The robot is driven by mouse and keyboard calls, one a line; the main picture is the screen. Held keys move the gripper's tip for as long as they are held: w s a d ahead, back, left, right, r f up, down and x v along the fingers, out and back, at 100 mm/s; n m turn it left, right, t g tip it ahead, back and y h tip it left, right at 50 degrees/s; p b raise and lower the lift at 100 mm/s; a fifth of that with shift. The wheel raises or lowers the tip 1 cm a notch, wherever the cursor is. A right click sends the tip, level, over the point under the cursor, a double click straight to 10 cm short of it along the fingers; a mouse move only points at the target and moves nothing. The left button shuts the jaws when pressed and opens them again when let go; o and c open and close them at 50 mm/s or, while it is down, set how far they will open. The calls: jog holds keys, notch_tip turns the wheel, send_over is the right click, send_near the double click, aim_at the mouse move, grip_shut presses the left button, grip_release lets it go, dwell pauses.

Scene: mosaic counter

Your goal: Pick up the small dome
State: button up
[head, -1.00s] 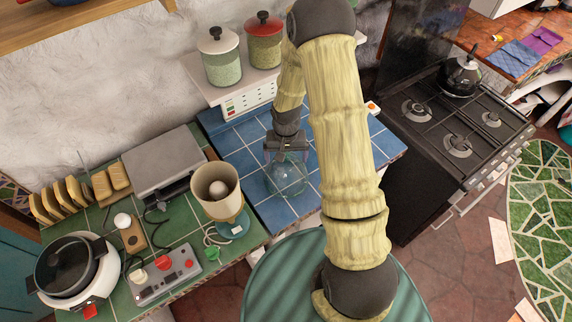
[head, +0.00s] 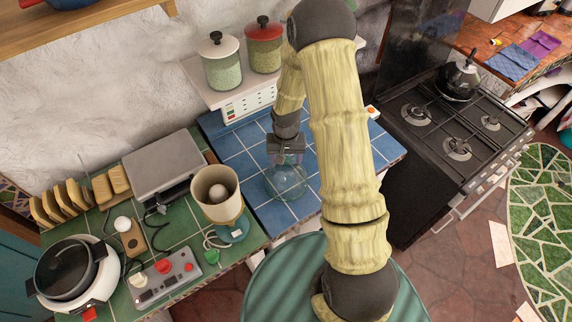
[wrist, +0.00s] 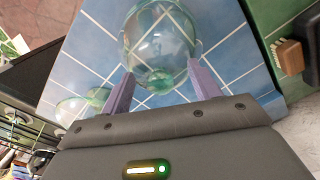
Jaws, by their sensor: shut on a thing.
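The small dome (head: 287,181) is clear, faintly blue-green glass over the blue tiled counter, left of my arm in the head view. In the wrist view the dome (wrist: 158,40) sits between the two purple fingers. My gripper (head: 286,155) is above it and is shut on its near, narrower part; the wrist view shows my gripper (wrist: 162,82) with a finger on each side of the glass. I cannot tell whether the dome's far rim touches the tiles.
A second clear glass shape (wrist: 78,108) shows at left in the wrist view. A beige cup-shaped holder (head: 217,190) stands left of the dome. Jars (head: 221,62) stand on a shelf behind. A stove (head: 455,130) is to the right. Blue tiles around the dome are mostly clear.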

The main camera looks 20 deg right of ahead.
jog(key=shift+s+f, duration=0.3)
jog(key=shift+c, duration=0.2)
jog(key=shift+w+r+b, duration=0.1)
jog(key=shift+r+b, duration=0.25)
jog(key=shift+r, duration=0.2)
grip_shut()
jog(key=r+b, duration=0.2)
jog(key=r, duration=0.7)
jog(key=shift+w, duration=0.2)
